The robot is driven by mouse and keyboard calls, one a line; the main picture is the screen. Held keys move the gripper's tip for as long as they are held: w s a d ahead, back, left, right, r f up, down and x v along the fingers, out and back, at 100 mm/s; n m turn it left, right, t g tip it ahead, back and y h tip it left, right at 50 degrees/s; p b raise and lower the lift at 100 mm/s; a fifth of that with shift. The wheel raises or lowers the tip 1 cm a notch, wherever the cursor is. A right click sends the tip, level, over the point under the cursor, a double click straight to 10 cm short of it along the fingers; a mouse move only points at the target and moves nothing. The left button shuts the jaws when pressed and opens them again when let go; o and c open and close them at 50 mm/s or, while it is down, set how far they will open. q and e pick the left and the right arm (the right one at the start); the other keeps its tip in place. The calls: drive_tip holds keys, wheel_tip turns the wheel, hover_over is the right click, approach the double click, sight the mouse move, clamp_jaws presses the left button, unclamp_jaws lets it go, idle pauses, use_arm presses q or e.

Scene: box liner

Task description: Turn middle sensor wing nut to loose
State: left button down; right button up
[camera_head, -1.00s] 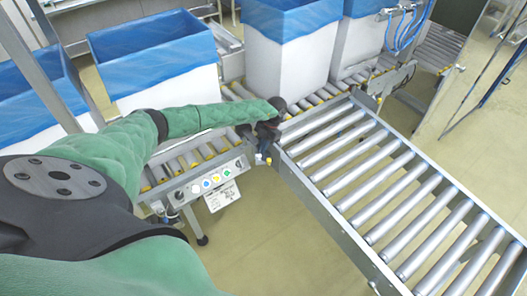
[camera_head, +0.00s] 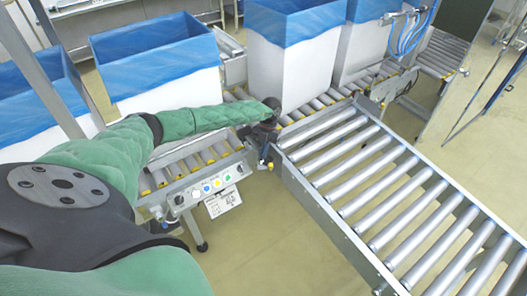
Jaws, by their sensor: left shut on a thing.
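My left gripper (camera_head: 264,148) is at the end of my green-sleeved arm, at the corner between the two roller conveyors. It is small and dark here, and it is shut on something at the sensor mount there. The wing nut itself is too small and too hidden by the gripper to make out. My right gripper is not in view.
A roller conveyor (camera_head: 315,200) runs to the lower right. Another conveyor carries white boxes with blue liners (camera_head: 292,65) behind the gripper. A control panel (camera_head: 208,187) with coloured buttons and a hanging label (camera_head: 223,202) is left of the gripper.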

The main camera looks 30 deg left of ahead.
use_arm(q)
drive_tip(key=c, duration=1.6)
unclamp_jaws()
